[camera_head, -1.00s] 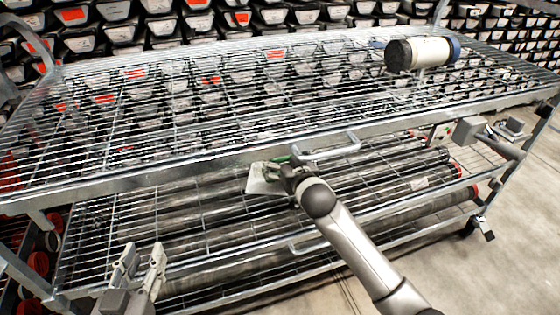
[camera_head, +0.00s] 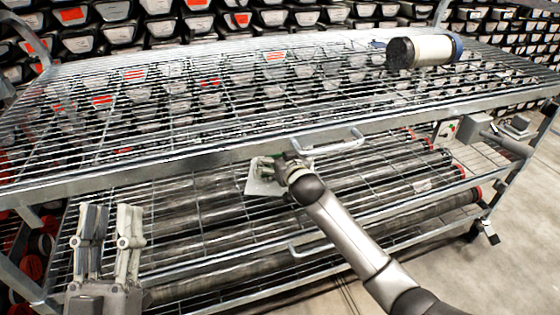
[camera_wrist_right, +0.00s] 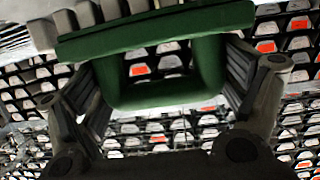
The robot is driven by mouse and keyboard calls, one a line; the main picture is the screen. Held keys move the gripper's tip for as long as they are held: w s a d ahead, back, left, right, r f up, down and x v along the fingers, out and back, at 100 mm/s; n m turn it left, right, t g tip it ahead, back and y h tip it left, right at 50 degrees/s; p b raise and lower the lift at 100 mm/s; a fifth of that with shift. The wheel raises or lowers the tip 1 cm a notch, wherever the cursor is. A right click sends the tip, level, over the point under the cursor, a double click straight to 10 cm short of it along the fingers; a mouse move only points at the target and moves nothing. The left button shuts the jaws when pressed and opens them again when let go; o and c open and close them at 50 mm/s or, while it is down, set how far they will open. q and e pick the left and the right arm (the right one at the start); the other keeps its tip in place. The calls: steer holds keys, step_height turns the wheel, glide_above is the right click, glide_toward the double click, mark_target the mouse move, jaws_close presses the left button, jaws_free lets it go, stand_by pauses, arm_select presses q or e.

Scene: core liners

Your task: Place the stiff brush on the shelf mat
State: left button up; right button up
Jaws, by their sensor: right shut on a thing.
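The stiff brush is a green body with a loop handle in the right wrist view (camera_wrist_right: 160,95), with grey bristle tufts along its upper left. My right gripper (camera_head: 270,168) is shut on it, with a finger on either side of the loop. In the head view only a little green shows at the fingers. A pale flat piece, seemingly the shelf mat (camera_head: 262,186), shows just below the right gripper, at lower-shelf level. I cannot tell whether the brush touches it. My left gripper (camera_head: 109,222) is open and empty at the lower left, in front of the lower shelf.
A wire-grid cart has an upper shelf (camera_head: 200,110) with a front rail and a bar handle (camera_head: 340,142) close to my right gripper. Long dark tubes (camera_head: 380,170) lie on the lower shelf.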

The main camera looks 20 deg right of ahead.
arm_select(q)
steer(key=shift+s+r+t, duration=0.5)
steer(key=shift+r, duration=0.15)
arm_select(e)
steer(key=shift+f, duration=0.25)
steer(key=shift+f, duration=0.1)
steer(key=o, duration=0.8)
